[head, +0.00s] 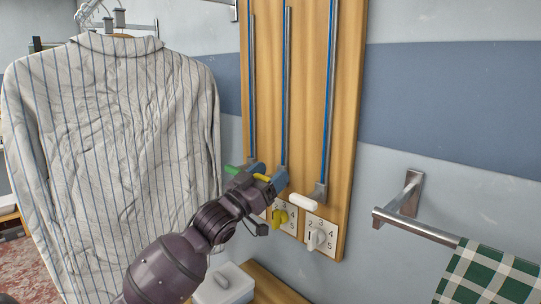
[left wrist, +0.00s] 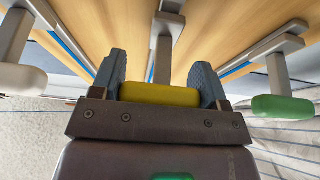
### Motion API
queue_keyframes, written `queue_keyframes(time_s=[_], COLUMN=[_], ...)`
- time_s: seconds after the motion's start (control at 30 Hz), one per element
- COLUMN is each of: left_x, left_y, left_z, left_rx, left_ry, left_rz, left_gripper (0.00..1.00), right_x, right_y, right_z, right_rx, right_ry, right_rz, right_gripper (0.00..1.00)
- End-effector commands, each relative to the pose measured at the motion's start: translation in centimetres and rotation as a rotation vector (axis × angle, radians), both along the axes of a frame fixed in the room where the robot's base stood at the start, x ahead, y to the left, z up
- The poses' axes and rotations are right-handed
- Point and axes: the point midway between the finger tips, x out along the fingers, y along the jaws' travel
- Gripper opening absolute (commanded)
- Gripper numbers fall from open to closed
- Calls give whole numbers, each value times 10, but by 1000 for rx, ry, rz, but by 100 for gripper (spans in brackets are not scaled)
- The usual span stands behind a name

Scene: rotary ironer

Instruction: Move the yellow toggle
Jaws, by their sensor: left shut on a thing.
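The yellow toggle (head: 262,178) is a rounded bar on a slider at the low end of the middle vertical rail on a wooden board. My left gripper (head: 268,174) is shut on it. In the left wrist view the yellow toggle (left wrist: 160,94) lies crosswise between the two blue-grey fingers, with its metal stem running away behind it. The gripper partly hides the toggle in the head view. My right gripper is not in view.
The board (head: 344,100) also carries a green toggle (head: 232,170) and a white toggle (head: 303,202) close by. A yellow dial (head: 279,218) and a white dial (head: 316,239) are below. A striped shirt (head: 115,130) hangs left; a towel rail (head: 415,227) is right.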

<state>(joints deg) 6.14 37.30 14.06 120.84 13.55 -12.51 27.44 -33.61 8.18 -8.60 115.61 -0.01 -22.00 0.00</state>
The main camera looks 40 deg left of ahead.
Motion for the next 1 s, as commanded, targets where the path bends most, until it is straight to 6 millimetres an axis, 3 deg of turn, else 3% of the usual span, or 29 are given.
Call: queue_keyframes(time_s=[0.1, 0.57, 0.6, 0.73, 1.0], left_x=[0, 1, 1, 0, 0], left_y=[-1, -1, -1, 0, 0], left_z=[-12, -19, -19, -17, -15], left_rx=[-2, -2, -2, -1, 0], left_ry=[4, 8, 9, 6, 1], left_rz=[-1, -1, -1, -1, 0], left_gripper=[26, 25, 74, 94, 94], right_x=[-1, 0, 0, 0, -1], right_y=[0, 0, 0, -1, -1], right_z=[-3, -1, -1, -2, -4], right_rx=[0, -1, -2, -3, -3], right_ry=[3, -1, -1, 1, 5], right_rz=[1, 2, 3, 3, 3], right_gripper=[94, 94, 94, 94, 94])
